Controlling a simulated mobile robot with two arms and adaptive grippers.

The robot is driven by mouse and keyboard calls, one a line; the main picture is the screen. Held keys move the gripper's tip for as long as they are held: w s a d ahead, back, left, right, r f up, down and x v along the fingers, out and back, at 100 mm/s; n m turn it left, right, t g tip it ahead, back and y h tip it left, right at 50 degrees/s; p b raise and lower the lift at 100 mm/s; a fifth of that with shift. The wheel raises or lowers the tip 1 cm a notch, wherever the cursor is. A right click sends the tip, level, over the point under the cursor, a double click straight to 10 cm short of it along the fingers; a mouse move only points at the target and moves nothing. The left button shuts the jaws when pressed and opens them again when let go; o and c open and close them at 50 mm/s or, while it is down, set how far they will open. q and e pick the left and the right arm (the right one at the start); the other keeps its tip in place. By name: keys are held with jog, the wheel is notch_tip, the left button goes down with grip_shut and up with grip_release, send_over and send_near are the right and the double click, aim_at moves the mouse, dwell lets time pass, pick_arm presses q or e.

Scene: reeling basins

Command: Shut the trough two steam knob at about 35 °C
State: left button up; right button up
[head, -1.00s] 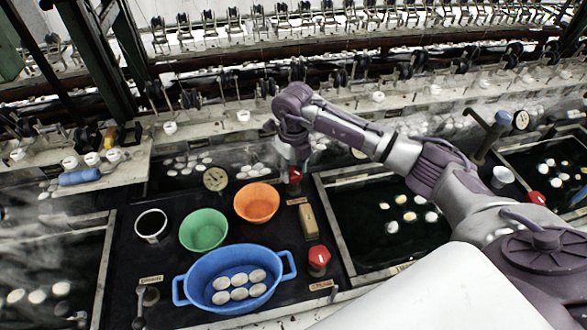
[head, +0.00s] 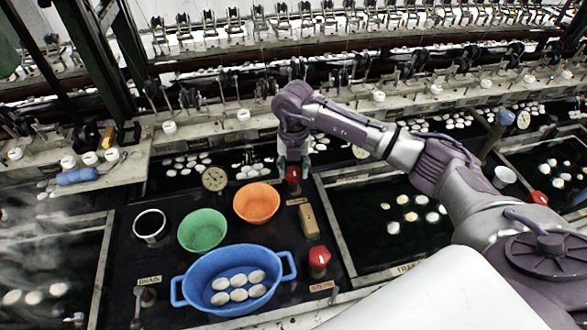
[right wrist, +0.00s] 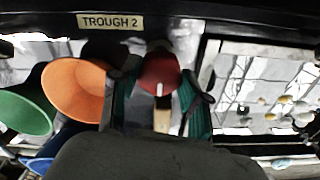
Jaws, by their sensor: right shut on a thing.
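A red knob (head: 292,174) stands at the back of the black deck, behind the orange bowl. My right gripper (head: 292,164) comes down on it from above. In the right wrist view the same red knob (right wrist: 159,72), with a white pointer mark, sits between the gripper's two dark green fingers (right wrist: 158,100), which are shut on it. A sign reading "TROUGH 2" (right wrist: 110,21) is beside it. A round dial gauge (head: 215,178) stands left of the knob; its reading is too small to tell. My left gripper is not in view.
An orange bowl (head: 257,203), a green bowl (head: 203,230) and a blue basin (head: 185,287) with cocoons stand close on the deck. Another red knob (head: 319,257) is at the front right. A tan block (head: 308,221) lies between the knobs. Steam drifts at far left.

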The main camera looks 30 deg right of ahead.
aim_at(294, 171)
jog(key=shift+m, duration=0.3)
jog(key=o, duration=1.1)
jog(key=shift+o, duration=0.2)
jog(key=shift+r, duration=0.1)
notch_tip(294, 171, up, 12)
